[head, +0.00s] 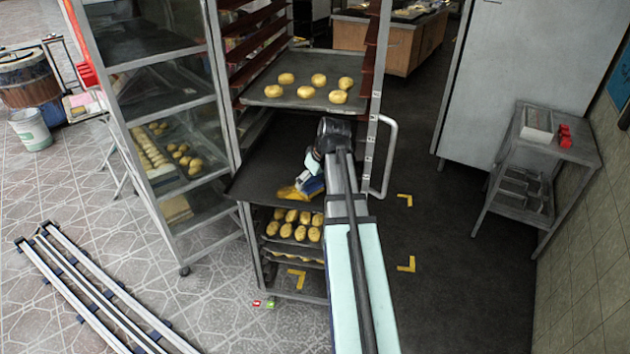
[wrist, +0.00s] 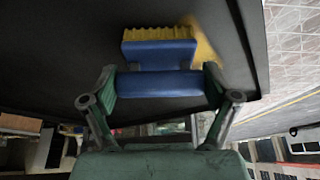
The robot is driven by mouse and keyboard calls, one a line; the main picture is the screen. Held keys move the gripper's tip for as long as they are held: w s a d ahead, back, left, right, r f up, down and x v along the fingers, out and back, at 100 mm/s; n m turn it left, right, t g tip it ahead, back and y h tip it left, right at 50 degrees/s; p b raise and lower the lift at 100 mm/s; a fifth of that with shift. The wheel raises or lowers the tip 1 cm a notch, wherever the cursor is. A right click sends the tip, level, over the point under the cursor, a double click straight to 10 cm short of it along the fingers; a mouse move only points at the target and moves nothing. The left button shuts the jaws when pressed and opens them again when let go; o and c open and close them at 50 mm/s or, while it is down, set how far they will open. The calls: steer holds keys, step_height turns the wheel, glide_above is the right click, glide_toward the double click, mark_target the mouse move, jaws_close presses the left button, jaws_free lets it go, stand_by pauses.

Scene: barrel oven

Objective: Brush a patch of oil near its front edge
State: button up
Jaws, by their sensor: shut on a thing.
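The brush has a blue body (wrist: 160,53) and yellow bristles, and shows as a small blue piece in the head view (head: 313,183). My gripper (wrist: 160,84) is shut on its blue handle; in the head view my gripper (head: 314,166) is over the dark tray (head: 262,170), pulled partly out of the rack. A yellow oil patch (head: 288,193) lies near the tray's front edge, and it shows beside the bristles in the wrist view (wrist: 207,46). The bristles overlap the patch's side in that view. I cannot tell whether they press on the tray. My arm hides the tray's right part.
Above is a tray (head: 300,95) with several buns. Below are trays of more buns (head: 293,226). A glass-sided rack (head: 170,115) stands left, and the rack's door handle (head: 388,155) is right of my arm. Dark floor at right (head: 455,270) is open up to a metal cart (head: 540,165).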

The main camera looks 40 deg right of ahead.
steer(key=shift+w+a+f, duration=0.15)
steer(key=shift+w+a, duration=2)
steer(key=shift+w, duration=0.1)
steer(key=shift+w+a+p, duration=0.35)
steer(key=shift+w+a, duration=2)
steer(key=shift+w, duration=0.3)
steer(key=shift+w+d, duration=0.45)
steer(key=shift+s+d, duration=1.3)
steer(key=shift+s+d+p, duration=0.3)
steer(key=shift+s+d, duration=1.55)
steer(key=shift+s, duration=0.2)
steer(key=shift+s+d+p, duration=0.3)
steer(key=shift+s+d, duration=1.5)
steer(key=shift+s, duration=0.2)
steer(key=shift+r+p, duration=1.8)
steer(key=shift+r, duration=1.2)
